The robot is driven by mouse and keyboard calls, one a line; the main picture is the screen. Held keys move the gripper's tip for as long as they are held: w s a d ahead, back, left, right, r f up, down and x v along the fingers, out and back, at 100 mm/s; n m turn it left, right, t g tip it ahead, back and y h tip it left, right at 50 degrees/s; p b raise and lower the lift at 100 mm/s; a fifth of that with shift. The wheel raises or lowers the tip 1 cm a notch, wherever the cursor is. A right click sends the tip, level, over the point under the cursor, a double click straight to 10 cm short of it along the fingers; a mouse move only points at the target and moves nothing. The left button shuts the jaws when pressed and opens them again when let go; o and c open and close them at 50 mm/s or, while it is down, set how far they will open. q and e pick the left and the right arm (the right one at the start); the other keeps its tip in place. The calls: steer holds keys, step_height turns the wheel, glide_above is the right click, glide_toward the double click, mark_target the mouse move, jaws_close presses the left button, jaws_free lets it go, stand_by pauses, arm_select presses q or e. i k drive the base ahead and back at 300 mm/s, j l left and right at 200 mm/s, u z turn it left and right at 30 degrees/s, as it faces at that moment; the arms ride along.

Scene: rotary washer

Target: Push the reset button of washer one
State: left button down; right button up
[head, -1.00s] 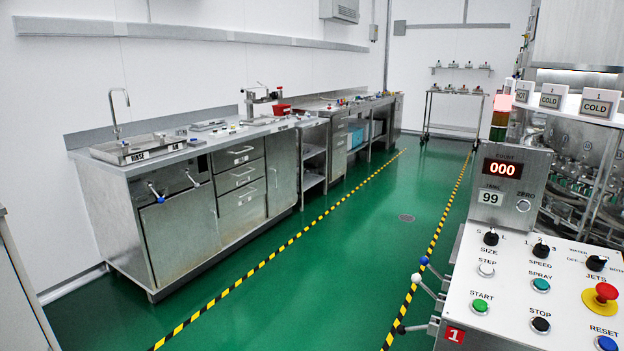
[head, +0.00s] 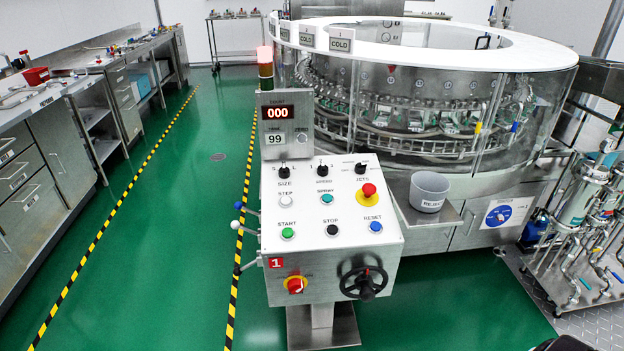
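Washer one's control panel (head: 305,243) stands near the middle of the head view, with a red "1" label (head: 276,262) at its lower left corner. Its blue reset button (head: 376,227) is on the right of the lower button row, under the RESET label. The black stop button (head: 332,230) and green start button (head: 288,232) are to its left. The red emergency knob (head: 369,190) on a yellow base is just above it. Nothing covers the reset button. Neither of my grippers can be seen in this view.
The round washer (head: 420,110) stands behind the panel. A grey bucket (head: 429,190) sits on a shelf right of the panel. A black handwheel (head: 364,283) juts from the panel's front. Steel counters (head: 45,150) line the left. Green floor (head: 180,230) between is clear.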

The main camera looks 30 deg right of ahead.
mark_target(376, 226)
steer(key=z, duration=1.05)
